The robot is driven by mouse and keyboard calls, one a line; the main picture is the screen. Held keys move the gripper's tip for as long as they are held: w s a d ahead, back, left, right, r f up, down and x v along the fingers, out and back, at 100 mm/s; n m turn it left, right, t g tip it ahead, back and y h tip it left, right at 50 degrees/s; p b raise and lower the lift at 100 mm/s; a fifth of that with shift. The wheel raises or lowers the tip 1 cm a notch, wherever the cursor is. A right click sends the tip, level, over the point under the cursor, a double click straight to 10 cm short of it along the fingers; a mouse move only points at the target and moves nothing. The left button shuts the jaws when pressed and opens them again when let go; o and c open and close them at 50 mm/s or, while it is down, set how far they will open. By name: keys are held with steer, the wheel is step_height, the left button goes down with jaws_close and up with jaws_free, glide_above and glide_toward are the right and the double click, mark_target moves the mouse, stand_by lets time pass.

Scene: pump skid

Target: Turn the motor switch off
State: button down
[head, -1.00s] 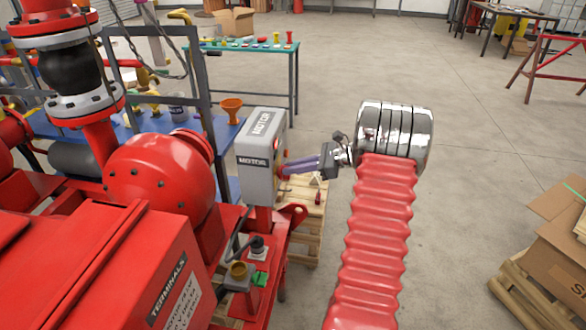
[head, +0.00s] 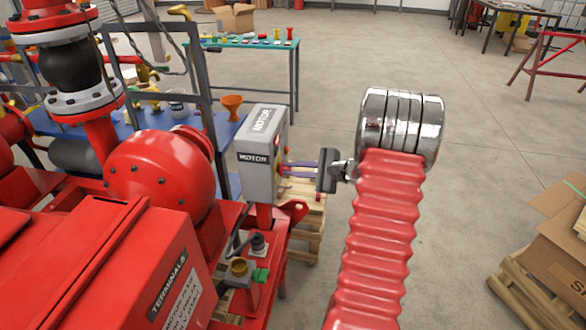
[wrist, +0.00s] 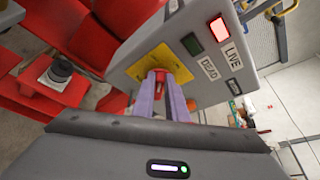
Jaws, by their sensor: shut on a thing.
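The grey motor switch box (head: 258,172), marked MOTOR, stands on the red skid in the head view. In the wrist view its face (wrist: 205,70) has a yellow plate (wrist: 188,64) with a small red switch handle (wrist: 159,76). My gripper (wrist: 161,84) has its two purple fingers closed on either side of this handle. In the head view my gripper (head: 286,168) reaches the box from the right. The red lamp (wrist: 219,28) beside the LIVE label is bright, and the green lamp (wrist: 192,44) beside the DEAD label looks dark. The fingers partly hide the handle and plate.
A red rounded pump housing (head: 160,180) and a red TERMINALS box (head: 165,270) lie left of the switch box. A wooden pallet (head: 308,220) is on the floor behind my gripper. A cardboard box (head: 560,250) stands far right. Open floor lies between.

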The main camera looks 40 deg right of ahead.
steer(key=shift+s+a+f+n+t, duration=0.15)
steer(key=shift+f+n+t, duration=0.4)
steer(key=shift+n, duration=0.75)
steer(key=shift+s+a+f+n+t, duration=0.1)
steer(key=shift+a+f+n+t, duration=0.2)
steer(key=shift+n+t, duration=0.7)
steer(key=shift+s+a+f+n+t, duration=0.15)
steer(key=shift+f+n+t, duration=0.25)
steer(key=shift+n, duration=1.2)
steer(key=c, duration=1.8)
jaws_free()
steer(key=shift+w+r+h, duration=0.1)
steer(key=shift+h, duration=0.3)
steer(key=shift+o, duration=0.2)
steer(key=shift+d, duration=0.1)
steer(key=v, duration=1.3)
steer(key=shift+s, duration=0.35)
